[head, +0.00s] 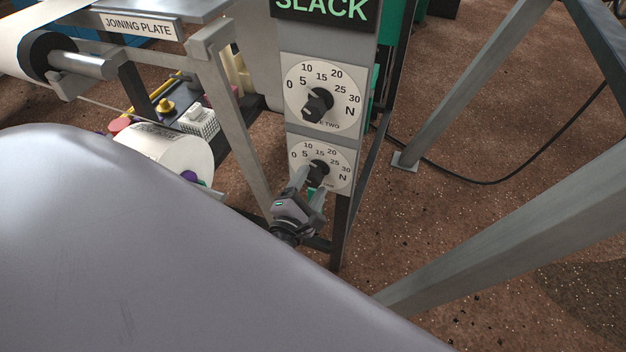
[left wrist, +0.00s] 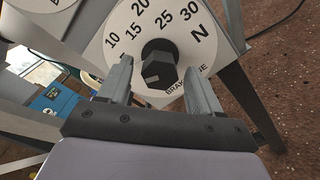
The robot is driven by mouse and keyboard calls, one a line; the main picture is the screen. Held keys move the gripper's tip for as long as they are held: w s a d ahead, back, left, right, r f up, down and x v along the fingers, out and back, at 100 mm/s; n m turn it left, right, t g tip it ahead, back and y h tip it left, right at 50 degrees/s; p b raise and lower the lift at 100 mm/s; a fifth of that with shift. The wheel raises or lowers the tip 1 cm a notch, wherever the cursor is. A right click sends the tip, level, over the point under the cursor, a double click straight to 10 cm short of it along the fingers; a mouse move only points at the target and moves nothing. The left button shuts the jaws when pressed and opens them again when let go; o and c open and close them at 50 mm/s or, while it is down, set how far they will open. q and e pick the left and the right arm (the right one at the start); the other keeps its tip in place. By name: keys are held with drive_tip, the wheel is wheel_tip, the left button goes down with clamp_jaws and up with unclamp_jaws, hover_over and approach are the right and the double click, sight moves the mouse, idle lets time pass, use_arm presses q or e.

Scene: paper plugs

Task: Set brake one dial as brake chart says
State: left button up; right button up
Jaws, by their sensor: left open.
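The brake one dial (head: 336,180) is the lower of two round white dials on a grey upright panel, numbered 0 to 30 kg-like steps with an N. Its black knob (left wrist: 158,64) shows in the left wrist view, with the label partly hidden by a finger. I cannot tell for sure which number the knob points at. My left gripper (head: 312,180) is open at this dial. In the left wrist view its fingers (left wrist: 157,72) stand on either side of the knob, with gaps visible. I see no brake chart. My right gripper is not in view.
A similar dial labelled two (head: 344,90) sits just above, under a SLACK sign (head: 325,8). Metal frame legs (head: 475,75) stand on the right. A paper roll (head: 165,150) and a joining plate (head: 138,25) are on the left. A black cable (head: 480,181) lies on the floor.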

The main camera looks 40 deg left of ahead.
use_arm(q)
drive_tip(key=shift+x, duration=0.8)
drive_tip(key=shift+w, duration=0.15)
drive_tip(key=c, duration=1)
drive_tip(key=shift+o, duration=0.2)
